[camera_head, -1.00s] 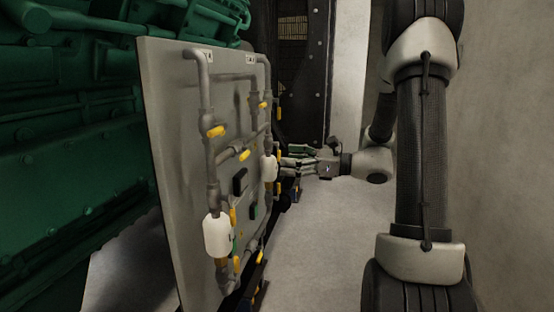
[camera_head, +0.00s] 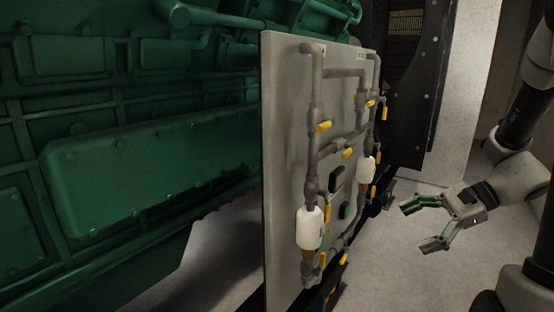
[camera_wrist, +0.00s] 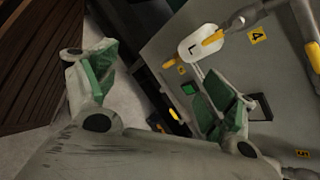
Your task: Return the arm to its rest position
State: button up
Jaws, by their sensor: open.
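My gripper (camera_head: 424,224) is open and empty in the head view, to the right of the grey panel (camera_head: 284,160) and apart from it. My arm's wrist is bent at the right edge of that view. In the wrist view, the green-padded fingers of my gripper (camera_wrist: 160,95) are spread wide with nothing between them. Part of the panel (camera_wrist: 165,45) shows beyond them, with a white canister marked L (camera_wrist: 202,42) and yellow tags.
The panel carries grey pipes (camera_head: 316,110), yellow valve handles (camera_head: 323,127) and two white canisters (camera_head: 310,228). A green genset (camera_head: 140,170) fills the left. A dark frame (camera_head: 412,90) and a pale wall (camera_head: 465,90) stand behind. Pale floor (camera_head: 390,285) lies clear below my gripper.

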jog(key=s+d+r+n+g+h, duration=0.1)
jog(key=s+d+r+n+h, duration=0.15)
jog(key=s+n+h, duration=0.2)
jog(key=s+d+r+n+g+h, duration=0.1)
jog(key=s+d+n+h, duration=0.25)
jog(key=s+n, duration=0.25)
notch_tip(320, 180, up, 8)
jog(key=s+a+n+t+h, duration=0.1)
jog(key=a+n+t+h, duration=0.1)
jog(key=n, duration=0.3)
jog(key=shift+s+a+f+t, duration=0.15)
jog(key=shift+s+a+t, duration=0.15)
jog(key=shift+t, duration=0.6)
